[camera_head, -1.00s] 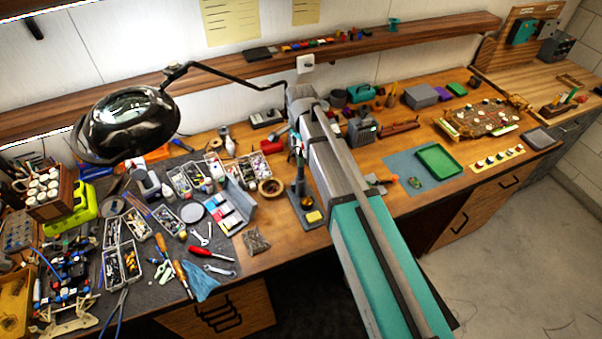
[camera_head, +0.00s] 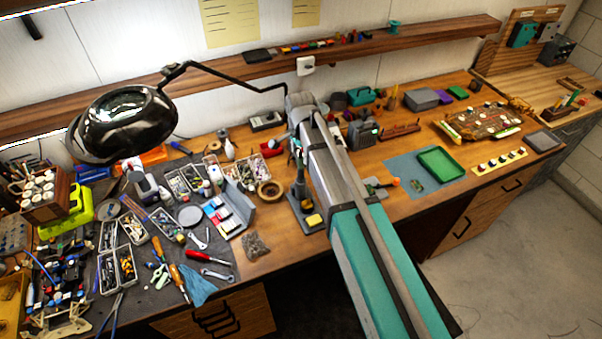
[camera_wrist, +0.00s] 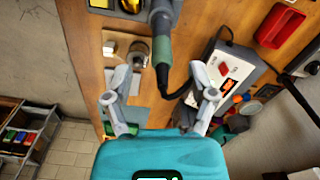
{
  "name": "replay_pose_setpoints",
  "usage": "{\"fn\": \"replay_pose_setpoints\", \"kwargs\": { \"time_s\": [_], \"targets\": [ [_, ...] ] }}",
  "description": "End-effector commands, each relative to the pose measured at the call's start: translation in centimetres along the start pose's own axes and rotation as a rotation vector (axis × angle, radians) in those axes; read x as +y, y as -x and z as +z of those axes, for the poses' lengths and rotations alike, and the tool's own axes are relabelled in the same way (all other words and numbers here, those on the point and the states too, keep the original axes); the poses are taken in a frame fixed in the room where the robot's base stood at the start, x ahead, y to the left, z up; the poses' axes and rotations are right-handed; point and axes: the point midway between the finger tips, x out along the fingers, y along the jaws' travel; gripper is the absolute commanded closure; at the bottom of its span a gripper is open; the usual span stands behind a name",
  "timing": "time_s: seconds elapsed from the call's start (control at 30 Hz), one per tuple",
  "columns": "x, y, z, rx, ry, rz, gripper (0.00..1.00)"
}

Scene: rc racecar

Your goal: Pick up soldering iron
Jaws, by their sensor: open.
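The soldering iron (camera_wrist: 162,48) has a dark body with a green section, and a black cable runs from its lower end in the wrist view. It appears to sit in its stand (camera_wrist: 115,10), which has a yellow sponge and is partly cut off at the top. In the head view the iron (camera_head: 299,178) stands upright beside my arm. My gripper (camera_wrist: 160,97) is open and empty, its fingers spread left and right of the cable end of the iron. No contact is visible. My arm hides the gripper in the head view.
A soldering station (camera_wrist: 228,74) with a red switch and lit display is close to the right finger. A tape dispenser (camera_wrist: 125,48) is near the left finger. A red tray (camera_wrist: 279,25) lies at upper right. The lamp (camera_head: 125,120) overhangs the cluttered left bench.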

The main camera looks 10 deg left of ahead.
Motion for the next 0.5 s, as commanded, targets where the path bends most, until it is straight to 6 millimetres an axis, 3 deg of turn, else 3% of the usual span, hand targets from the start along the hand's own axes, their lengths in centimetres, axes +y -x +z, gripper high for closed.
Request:
{"fn": "replay_pose_setpoints", "kwargs": {
  "time_s": [0.5],
  "targets": [
    [-0.2, -3.9, -0.2, 0.000, 0.000, 0.000, 0.27]
  ]
}}
